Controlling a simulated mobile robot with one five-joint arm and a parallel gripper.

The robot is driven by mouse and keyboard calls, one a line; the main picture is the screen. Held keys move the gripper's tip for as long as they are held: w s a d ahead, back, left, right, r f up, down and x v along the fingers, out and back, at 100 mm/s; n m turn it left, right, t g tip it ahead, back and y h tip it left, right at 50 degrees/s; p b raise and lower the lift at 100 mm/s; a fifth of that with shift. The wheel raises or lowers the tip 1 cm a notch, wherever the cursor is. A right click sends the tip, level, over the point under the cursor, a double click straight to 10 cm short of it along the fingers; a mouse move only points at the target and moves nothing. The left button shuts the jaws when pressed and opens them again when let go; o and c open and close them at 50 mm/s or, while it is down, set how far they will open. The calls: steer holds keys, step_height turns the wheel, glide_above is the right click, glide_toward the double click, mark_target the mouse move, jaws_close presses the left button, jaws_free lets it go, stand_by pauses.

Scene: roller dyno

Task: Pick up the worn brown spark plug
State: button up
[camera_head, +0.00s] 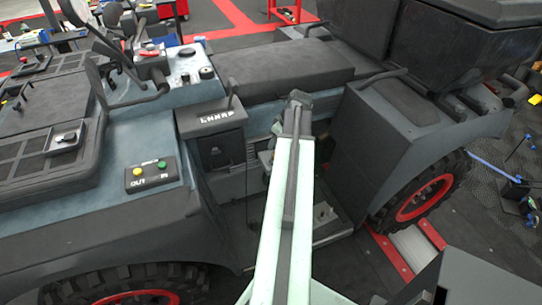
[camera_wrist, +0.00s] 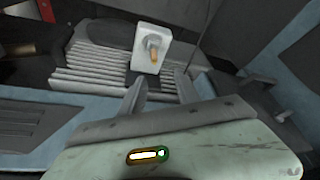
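A small plug-like piece with a grey metal body and a brown end, which looks like the spark plug (camera_wrist: 154,51), is at a white block (camera_wrist: 141,62) in the upper middle of the wrist view. Whether it sits in the block or lies against it is unclear. My gripper (camera_wrist: 160,90) has its two grey fingers spread with empty space between them. The plug is beyond the fingertips, apart from them. In the head view my pale arm reaches into the vehicle's footwell and hides most of my gripper; I cannot make out the plug there.
A ribbed grey surface (camera_wrist: 90,70) lies around the white block. The vehicle's black seat (camera_head: 285,68), a gear selector panel (camera_head: 215,118) and a dark side box (camera_head: 362,150) border the footwell. A button box (camera_head: 151,174) sits on the left bodywork.

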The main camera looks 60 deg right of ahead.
steer(key=b+x, duration=0.4)
steer(key=x, duration=0.1)
steer(key=s+b+x, duration=0.1)
steer(key=b+x, duration=0.1)
steer(key=shift+w+d+f+b, duration=0.1)
steer(key=shift+d+f+b, duration=0.3)
steer(key=shift+f, duration=0.1)
steer(key=shift+r, duration=0.2)
jaws_close()
